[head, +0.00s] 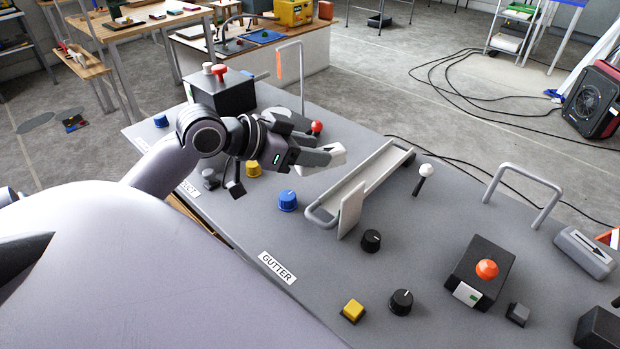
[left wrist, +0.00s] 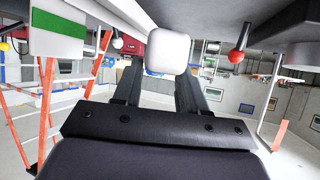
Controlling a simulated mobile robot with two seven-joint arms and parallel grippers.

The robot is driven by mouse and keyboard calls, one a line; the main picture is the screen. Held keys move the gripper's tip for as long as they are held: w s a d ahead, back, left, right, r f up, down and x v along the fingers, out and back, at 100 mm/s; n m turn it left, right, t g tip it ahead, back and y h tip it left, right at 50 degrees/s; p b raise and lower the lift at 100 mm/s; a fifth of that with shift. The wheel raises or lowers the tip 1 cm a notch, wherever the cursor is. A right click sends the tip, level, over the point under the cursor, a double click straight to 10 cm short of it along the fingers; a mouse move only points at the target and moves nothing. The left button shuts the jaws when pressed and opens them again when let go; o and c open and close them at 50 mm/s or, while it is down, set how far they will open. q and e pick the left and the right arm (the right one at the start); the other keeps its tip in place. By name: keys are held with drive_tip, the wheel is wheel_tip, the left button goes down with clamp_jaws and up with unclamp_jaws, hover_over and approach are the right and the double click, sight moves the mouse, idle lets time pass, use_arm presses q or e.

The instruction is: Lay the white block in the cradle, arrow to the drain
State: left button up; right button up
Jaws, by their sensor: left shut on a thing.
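My left gripper (head: 322,157) reaches over the panel from the left, shut on the white block (head: 335,158). In the left wrist view the white block (left wrist: 168,52) sits between the fingertips; no arrow can be made out on it. A long pale trough (head: 378,172), which looks like the cradle, lies slantwise on the panel, just right of the held block. A pale upright plate (head: 351,211) stands at its near end. The block appears apart from the trough. No drain is clearly identifiable. My right gripper is not in view.
Near the trough stand a blue knob (head: 288,201), a black knob (head: 371,240) and a white-tipped lever (head: 424,177). A red-balled lever (head: 316,127) is behind my gripper. A black box with an orange button (head: 486,269) and a metal handle (head: 523,180) stand at right.

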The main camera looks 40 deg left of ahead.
use_arm(q)
drive_tip(key=shift+f+b, duration=0.4)
drive_tip(key=shift+f, duration=2.65)
drive_tip(key=o, duration=0.8)
drive_tip(key=shift+f, duration=0.1)
